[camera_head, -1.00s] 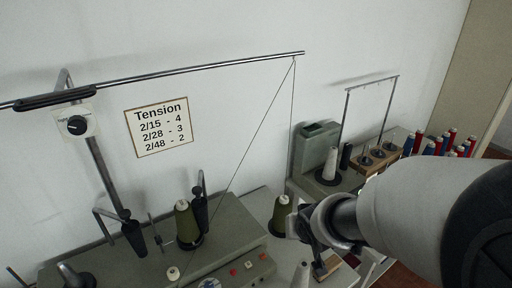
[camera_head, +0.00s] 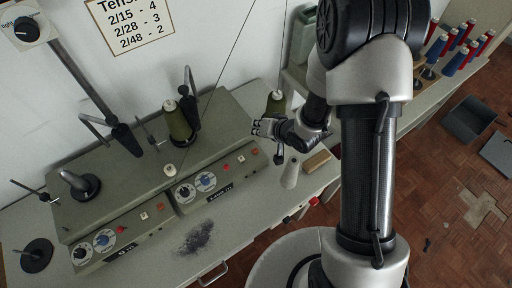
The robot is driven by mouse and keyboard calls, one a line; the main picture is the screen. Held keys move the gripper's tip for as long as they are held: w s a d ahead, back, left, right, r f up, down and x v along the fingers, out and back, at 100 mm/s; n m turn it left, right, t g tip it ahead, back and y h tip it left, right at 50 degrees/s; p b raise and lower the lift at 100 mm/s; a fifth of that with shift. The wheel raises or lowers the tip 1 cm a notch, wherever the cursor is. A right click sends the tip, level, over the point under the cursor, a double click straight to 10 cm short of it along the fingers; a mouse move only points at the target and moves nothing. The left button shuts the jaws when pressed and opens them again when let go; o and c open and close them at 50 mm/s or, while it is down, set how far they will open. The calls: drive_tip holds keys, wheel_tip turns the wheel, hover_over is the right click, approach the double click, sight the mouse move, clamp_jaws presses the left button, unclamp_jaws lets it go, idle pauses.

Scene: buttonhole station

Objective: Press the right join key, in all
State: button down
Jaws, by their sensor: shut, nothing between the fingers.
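Two control panels sit along the front of the grey-green machine. The left panel (camera_head: 130,236) carries dials, a small red key (camera_head: 121,229) and a pale key (camera_head: 144,215). The right panel (camera_head: 212,182) carries dials, a red key (camera_head: 226,168) and a pale key (camera_head: 240,158). The lettering is too small to tell which key is the join key. My gripper (camera_head: 262,129) is shut and empty. In the picture it is above and right of the right panel, apart from its keys, near an olive yarn cone (camera_head: 276,103).
A cream cone (camera_head: 290,172) and a wooden block (camera_head: 317,161) stand just below my gripper. Another olive cone (camera_head: 179,122) stands on the machine top. Dark lint (camera_head: 197,238) lies on the bare bench front. Red and blue spools (camera_head: 462,52) are at the upper right.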

sight(257, 149)
wheel_tip(257, 149, down, 9)
drive_tip(key=b, duration=0.7)
drive_tip(key=shift+r+b, duration=0.1)
drive_tip(key=shift+b, duration=0.3)
idle(1.0)
drive_tip(key=shift+f, duration=0.45)
drive_tip(key=shift+f+b, duration=0.5)
drive_tip(key=shift+b, duration=0.15)
idle(0.4)
drive_tip(key=shift+r, duration=0.15)
drive_tip(key=shift+r+p, duration=0.8)
drive_tip(key=shift+p, duration=0.1)
wheel_tip(257, 149, up, 5)
drive_tip(key=p, duration=0.4)
